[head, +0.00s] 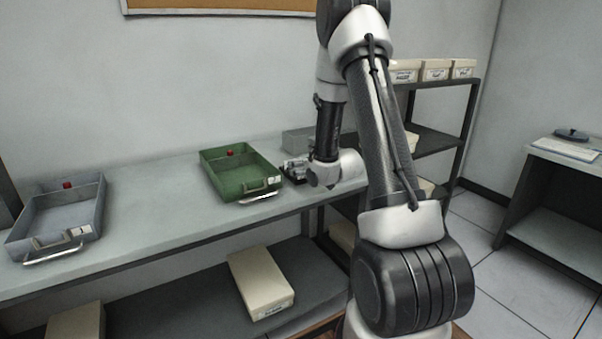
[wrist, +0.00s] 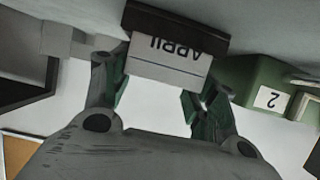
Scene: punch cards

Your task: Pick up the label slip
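The label slip (wrist: 170,65) is a pale card with black upside-down lettering, standing out of a dark holder (wrist: 176,22) in the wrist view. The holder's edge cuts off part of the lettering. My gripper (wrist: 156,85) is open, with its green-padded fingers spread to either side of the slip's lower part in the picture. A gap shows at the right finger; I cannot tell whether the left one touches. In the head view my gripper (head: 296,168) is low over the bench just right of the green tray, and the slip cannot be made out there.
The green tray (head: 262,188) with a front handle stands close left of my gripper. A grey-blue tray (head: 90,232) stands at the bench's left end. A grey box (head: 298,139) sits behind my gripper. The bench (head: 150,200) is clear between the trays. Pale boxes (head: 262,280) lie on the lower shelf.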

